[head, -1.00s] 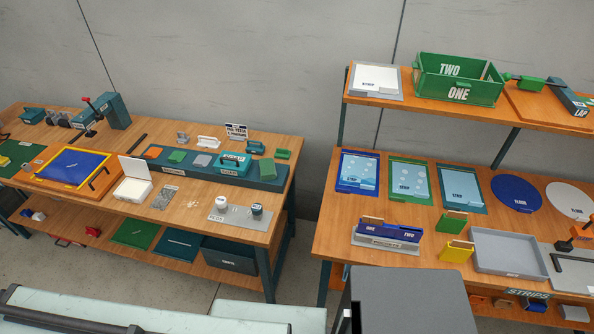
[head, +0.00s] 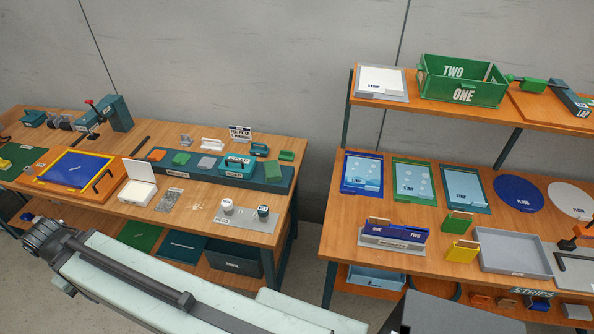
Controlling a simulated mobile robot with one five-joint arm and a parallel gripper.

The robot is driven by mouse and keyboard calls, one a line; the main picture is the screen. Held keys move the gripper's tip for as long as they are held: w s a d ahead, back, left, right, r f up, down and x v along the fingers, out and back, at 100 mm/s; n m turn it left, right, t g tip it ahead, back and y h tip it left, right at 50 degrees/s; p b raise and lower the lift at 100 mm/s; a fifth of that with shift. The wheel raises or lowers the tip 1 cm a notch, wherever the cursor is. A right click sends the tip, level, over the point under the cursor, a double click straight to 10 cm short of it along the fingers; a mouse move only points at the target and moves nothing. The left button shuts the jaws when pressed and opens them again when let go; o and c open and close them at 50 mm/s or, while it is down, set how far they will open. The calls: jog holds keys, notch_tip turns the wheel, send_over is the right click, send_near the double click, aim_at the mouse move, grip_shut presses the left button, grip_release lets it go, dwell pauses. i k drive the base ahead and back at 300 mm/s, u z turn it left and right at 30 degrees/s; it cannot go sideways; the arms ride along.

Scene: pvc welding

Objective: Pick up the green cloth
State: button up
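A small green pad (head: 181,158) that looks like the green cloth lies on the long teal tray (head: 267,181) on the left workbench. It sits between an orange pad (head: 156,155) and a grey pad (head: 207,162). It is too small to tell its material. My arm, pale with a grey joint at its left end, crosses the lower left in front of the bench. The fingers of my gripper do not show.
A teal handled block (head: 238,166) stands on the tray's right part. A white open box (head: 138,189) and two small jars (head: 227,206) stand in front of the tray. A green block (head: 286,156) lies behind it. The right bench (head: 330,236) stands across a gap.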

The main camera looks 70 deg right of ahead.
aim_at(273, 173)
jog(key=z, duration=0.45)
jog(key=i, duration=1)
